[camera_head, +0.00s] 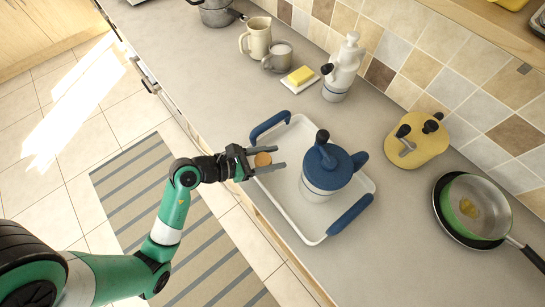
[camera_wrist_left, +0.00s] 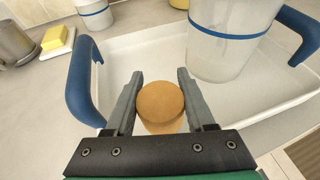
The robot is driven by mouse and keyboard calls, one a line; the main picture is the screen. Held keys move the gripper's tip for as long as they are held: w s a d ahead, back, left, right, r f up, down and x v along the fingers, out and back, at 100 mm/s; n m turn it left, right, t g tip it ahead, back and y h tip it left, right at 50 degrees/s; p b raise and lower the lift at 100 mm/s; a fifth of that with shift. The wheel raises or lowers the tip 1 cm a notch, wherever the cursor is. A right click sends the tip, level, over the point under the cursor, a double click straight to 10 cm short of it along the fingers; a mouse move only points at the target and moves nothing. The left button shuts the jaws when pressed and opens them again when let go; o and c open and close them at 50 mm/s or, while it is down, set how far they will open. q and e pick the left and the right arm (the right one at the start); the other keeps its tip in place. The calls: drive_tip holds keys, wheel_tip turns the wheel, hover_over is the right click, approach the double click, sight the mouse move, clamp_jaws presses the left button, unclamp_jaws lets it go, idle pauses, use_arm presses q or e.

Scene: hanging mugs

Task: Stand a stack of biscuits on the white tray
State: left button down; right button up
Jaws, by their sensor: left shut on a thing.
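The white tray (camera_head: 289,152) with blue handles lies on the grey counter near its front edge. My left gripper (camera_head: 268,161) is at the tray's left side, over its near rim. It is shut on a round tan stack of biscuits (camera_wrist_left: 160,101), which sits between the fingers in the left wrist view. The stack also shows in the head view (camera_head: 263,159). I cannot tell how many biscuits it holds or whether it touches the tray. The right gripper is not in view.
A white jug with a blue lid (camera_head: 330,168) stands on the tray, right of my gripper. Blue handles (camera_head: 270,124) rise at both tray ends.

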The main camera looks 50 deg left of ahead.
sight(273, 162)
use_arm(q)
drive_tip(key=shift+w+a+f+b, duration=0.1)
drive_tip(key=shift+f+b, duration=0.1)
drive_tip(key=shift+f, duration=0.7)
drive_tip(key=shift+w+a+f+b, duration=0.1)
drive_tip(key=shift+f+b, duration=0.05)
drive_tip(key=shift+f, duration=0.75)
drive_tip(key=shift+f, duration=0.1)
drive_tip(key=shift+c, duration=1.3)
unclamp_jaws()
drive_tip(key=shift+s+a+r, duration=0.1)
drive_tip(key=shift+s+r, duration=0.15)
drive_tip(key=shift+s, duration=0.05)
drive_tip(key=v, duration=1.1)
drive_tip(key=shift+s+r, duration=0.1)
drive_tip(key=shift+s, duration=0.1)
